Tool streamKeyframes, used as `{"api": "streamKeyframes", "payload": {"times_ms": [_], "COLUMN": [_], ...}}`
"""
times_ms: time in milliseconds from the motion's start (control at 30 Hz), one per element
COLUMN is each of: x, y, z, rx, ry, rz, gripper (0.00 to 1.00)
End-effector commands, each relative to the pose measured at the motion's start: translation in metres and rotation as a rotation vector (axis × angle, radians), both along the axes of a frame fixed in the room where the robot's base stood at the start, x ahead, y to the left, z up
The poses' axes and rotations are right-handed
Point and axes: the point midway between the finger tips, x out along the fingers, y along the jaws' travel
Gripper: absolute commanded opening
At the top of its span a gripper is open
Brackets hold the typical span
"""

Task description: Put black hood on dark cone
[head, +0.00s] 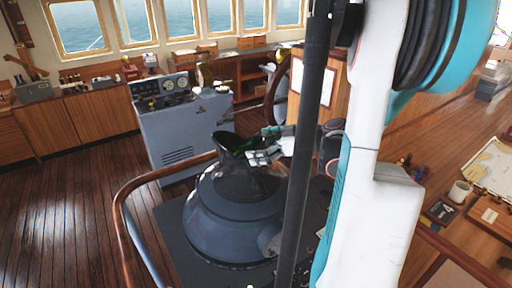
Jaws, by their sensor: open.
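The dark cone (235,220) is a wide, blue-black round body that narrows upward, standing on a dark base inside a curved wooden rail. The black hood (232,145) shows at the top of the cone, with its flared, slanted opening facing up. Its lower part merges with the dark top of the cone, so I cannot tell whether it is fully seated. My gripper (259,147) is open at the hood's right side, its light fingers close to the hood. I cannot tell if they touch it. My arm hides the cone's right side.
The wooden rail (118,200) curves around the left of the cone. A grey console (185,125) with dials stands behind. A chart table with a white mug (459,191) is at the right. The floor at left is clear.

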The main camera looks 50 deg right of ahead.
Motion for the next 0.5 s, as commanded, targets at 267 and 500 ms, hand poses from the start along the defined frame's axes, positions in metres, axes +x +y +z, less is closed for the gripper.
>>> {"api": "streamKeyframes", "payload": {"times_ms": [267, 500], "x": [-0.049, -0.082], "y": [-0.02, -0.032], "z": [0.02, 0.036], "rx": [0.001, 0.0], "ry": [0.0, 0.0], "rz": [-0.006, -0.002], "gripper": [1.0, 1.0]}}
